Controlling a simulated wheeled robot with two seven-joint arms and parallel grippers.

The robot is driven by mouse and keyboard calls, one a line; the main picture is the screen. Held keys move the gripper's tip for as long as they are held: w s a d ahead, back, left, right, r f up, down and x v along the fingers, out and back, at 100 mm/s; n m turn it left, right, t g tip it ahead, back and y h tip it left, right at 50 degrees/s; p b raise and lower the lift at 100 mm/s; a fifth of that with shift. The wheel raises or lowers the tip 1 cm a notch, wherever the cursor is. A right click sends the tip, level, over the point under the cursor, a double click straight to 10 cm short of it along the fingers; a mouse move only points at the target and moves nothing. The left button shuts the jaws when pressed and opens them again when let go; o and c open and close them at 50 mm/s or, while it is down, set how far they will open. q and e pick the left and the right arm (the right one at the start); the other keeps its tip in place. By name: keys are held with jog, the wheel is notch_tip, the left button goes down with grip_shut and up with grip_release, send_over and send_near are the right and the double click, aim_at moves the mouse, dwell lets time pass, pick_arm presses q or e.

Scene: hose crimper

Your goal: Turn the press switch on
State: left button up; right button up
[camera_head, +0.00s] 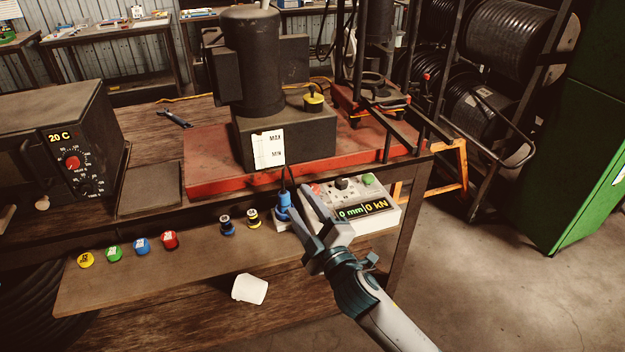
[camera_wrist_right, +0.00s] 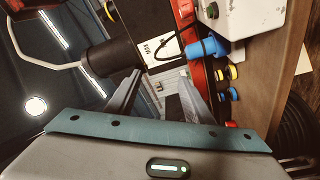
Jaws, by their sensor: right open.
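A light grey control box (camera_head: 387,214) sits at the right end of the bench's front shelf. Its display reads "0 mm" and "0 kN". Its top has a black knob (camera_head: 342,183), a red button (camera_head: 316,188) and a green button (camera_head: 368,180). Which of these is the press switch is not labelled legibly. My right gripper (camera_head: 296,196) is open and empty, its fingers in front of the box's left part in the head view. A blue plug (camera_head: 283,208) stands beside the box. Part of the box (camera_wrist_right: 240,20) also shows in the right wrist view. My left gripper is not in view.
A dark machine with a cylinder (camera_head: 254,60) stands on a red base (camera_head: 210,178) behind the box. Several coloured caps, including a red one (camera_head: 169,239), line the shelf. A white cup (camera_head: 250,289) lies below. Floor to the right is clear.

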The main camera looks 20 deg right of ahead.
jog(key=w+a+r+n+g+y, duration=0.3)
jog(key=a+r+n+g+y, duration=0.35)
jog(key=n, duration=0.75)
jog(key=w+a+r+n+g+y, duration=0.2)
jog(key=a+r+n+g+y, duration=0.45)
jog(key=n, duration=0.65)
jog(key=n+g+h, duration=0.4)
jog(key=n+h, duration=0.5)
jog(key=h, duration=0.3)
send_over(314, 186)
jog(key=s+d, duration=0.3)
jog(key=d, duration=0.4)
jog(key=f, duration=0.2)
jog(key=shift+w+a+r, duration=0.1)
jog(key=shift+w+r, duration=0.05)
jog(key=shift+r, duration=0.1)
jog(key=shift+f, duration=0.1)
jog(key=p+x, duration=0.2)
jog(key=x, duration=0.3)
jog(key=p+x, duration=0.2)
jog(key=x, duration=0.4)
jog(key=p+x, duration=0.2)
jog(key=x, duration=0.3)
jog(key=shift+s+f, duration=0.2)
jog(key=shift+s, duration=0.05)
jog(key=shift+w+a+f+p, duration=0.1)
jog(key=shift+a+f+p, duration=0.05)
jog(key=shift+f+p, duration=0.25)
